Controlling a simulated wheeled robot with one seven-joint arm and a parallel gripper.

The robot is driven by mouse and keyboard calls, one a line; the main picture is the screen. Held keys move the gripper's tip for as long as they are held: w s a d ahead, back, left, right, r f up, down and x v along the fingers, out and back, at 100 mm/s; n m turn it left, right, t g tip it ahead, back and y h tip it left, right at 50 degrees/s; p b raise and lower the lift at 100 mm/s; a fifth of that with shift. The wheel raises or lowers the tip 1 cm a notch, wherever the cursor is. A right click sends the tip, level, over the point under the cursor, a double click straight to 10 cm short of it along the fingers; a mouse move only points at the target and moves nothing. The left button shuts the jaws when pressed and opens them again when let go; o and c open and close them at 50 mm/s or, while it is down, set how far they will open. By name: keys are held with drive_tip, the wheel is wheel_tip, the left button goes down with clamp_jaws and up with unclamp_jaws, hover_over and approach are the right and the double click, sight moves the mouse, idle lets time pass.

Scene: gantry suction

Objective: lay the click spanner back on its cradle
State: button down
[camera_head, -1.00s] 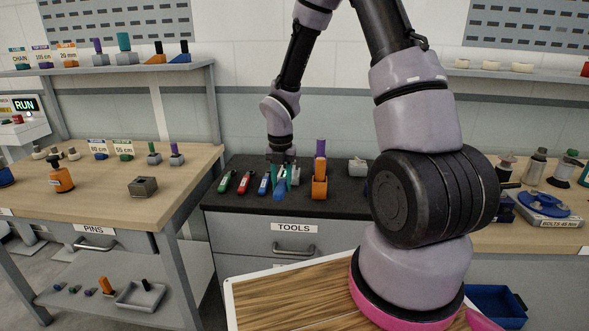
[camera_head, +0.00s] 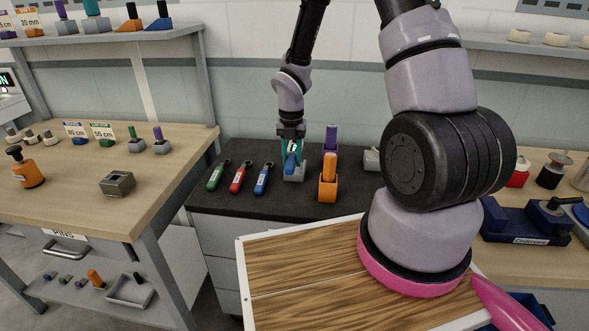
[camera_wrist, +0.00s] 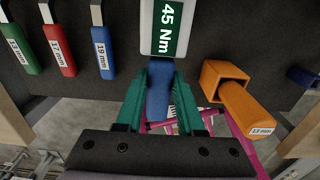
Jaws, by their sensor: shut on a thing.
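My gripper (camera_wrist: 160,105) has teal fingers, which close on the blue handle of the click spanner (camera_wrist: 157,95). In the head view my gripper (camera_head: 291,150) is over the dark tools bench, and the blue spanner (camera_head: 290,163) shows just below its fingers. A pale grey block, which looks like the cradle (camera_head: 296,174), is directly under and around the spanner. In the wrist view a pale piece with a green "45 Nm" label (camera_wrist: 166,28) lies just beyond the handle's end. The spanner's far end is hidden, and I cannot tell whether it touches the cradle.
Green (camera_head: 217,176), red (camera_head: 240,178) and blue (camera_head: 262,179) spanners lie left of the cradle. An orange holder (camera_head: 328,190) with an orange-handled tool stands close on the right, with a purple-handled piece (camera_head: 331,138) behind it. Bare bench top lies in front.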

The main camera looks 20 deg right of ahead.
drive_tip(key=shift+f, duration=3.2)
drive_tip(key=c, duration=0.5)
unclamp_jaws()
drive_tip(key=shift+f, duration=0.15)
